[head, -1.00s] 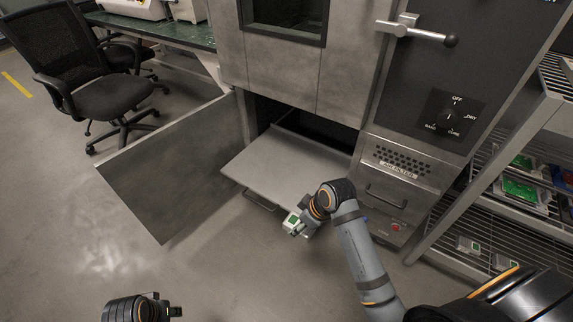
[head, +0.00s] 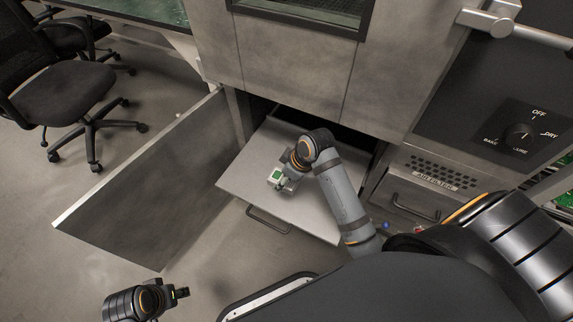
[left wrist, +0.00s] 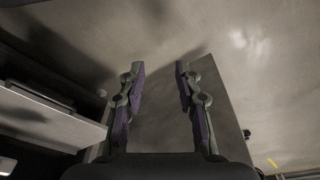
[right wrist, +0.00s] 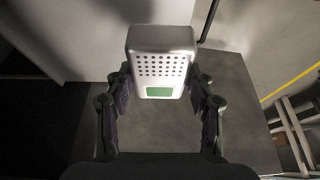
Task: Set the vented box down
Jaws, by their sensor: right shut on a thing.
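The vented box (right wrist: 160,55) is a small pale box with rows of round holes and a green patch. In the right wrist view it sits between the fingers of my right gripper (right wrist: 160,95), which is shut on it. In the head view the box (head: 276,180) is over the grey pulled-out tray (head: 310,212) of the cabinet; I cannot tell whether it touches the tray. My right gripper (head: 284,178) partly hides it. My left gripper (head: 181,293) is at the lower left, and its fingers (left wrist: 160,75) are apart and empty in the left wrist view.
An open cabinet door (head: 150,185) stands left of the tray. The tray has a front handle (head: 268,220). The air filter drawer (head: 415,195) and a dial panel (head: 520,135) are at the right. Black chairs (head: 70,90) stand at the upper left, with open floor below them.

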